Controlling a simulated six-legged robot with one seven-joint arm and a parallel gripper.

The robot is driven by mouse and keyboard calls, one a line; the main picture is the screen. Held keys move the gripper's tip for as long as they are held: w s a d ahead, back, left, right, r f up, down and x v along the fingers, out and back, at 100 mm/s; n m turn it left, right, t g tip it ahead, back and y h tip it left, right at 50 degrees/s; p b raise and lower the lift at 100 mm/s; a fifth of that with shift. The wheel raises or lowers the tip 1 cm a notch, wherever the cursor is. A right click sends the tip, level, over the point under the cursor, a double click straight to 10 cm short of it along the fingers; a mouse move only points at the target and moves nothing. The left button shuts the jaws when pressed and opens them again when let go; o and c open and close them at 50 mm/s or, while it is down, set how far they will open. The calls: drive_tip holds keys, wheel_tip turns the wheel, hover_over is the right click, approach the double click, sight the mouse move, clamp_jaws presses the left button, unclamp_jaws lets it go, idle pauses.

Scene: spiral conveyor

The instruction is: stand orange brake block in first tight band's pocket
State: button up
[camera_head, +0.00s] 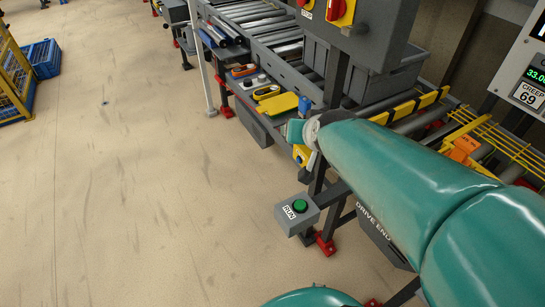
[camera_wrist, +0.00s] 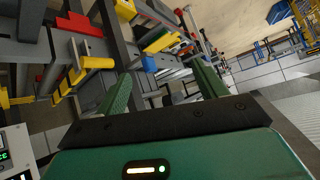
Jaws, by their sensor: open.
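In the head view, orange blocks (camera_head: 460,149) sit at the conveyor's right end beside a yellow wire guard. A small orange piece (camera_head: 243,71) lies on the side shelf at the left. I cannot tell which is the brake block. Yellow-and-black bands (camera_head: 405,108) cross the rollers; I cannot make out a pocket. In the wrist view, the two green fingers of my gripper (camera_wrist: 163,88) stand wide apart with nothing held between them. In the head view my arm hides the fingers and part of the conveyor.
A grey box with a green RUN button (camera_head: 299,206) stands low before the conveyor. A yellow piece (camera_head: 276,103) lies on the side shelf. Red and yellow switches (camera_head: 341,10) hang above. A display (camera_head: 528,85) stands at the right.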

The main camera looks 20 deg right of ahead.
drive_tip(key=s+a+r+n+g+y, duration=0.1)
drive_tip(key=s+a+n+g, duration=0.3)
drive_tip(key=s+a, duration=0.6)
drive_tip(key=s+y, duration=0.1)
drive_tip(key=s, duration=0.1)
drive_tip(key=shift+s+r, duration=0.15)
drive_tip(key=shift+s, duration=0.15)
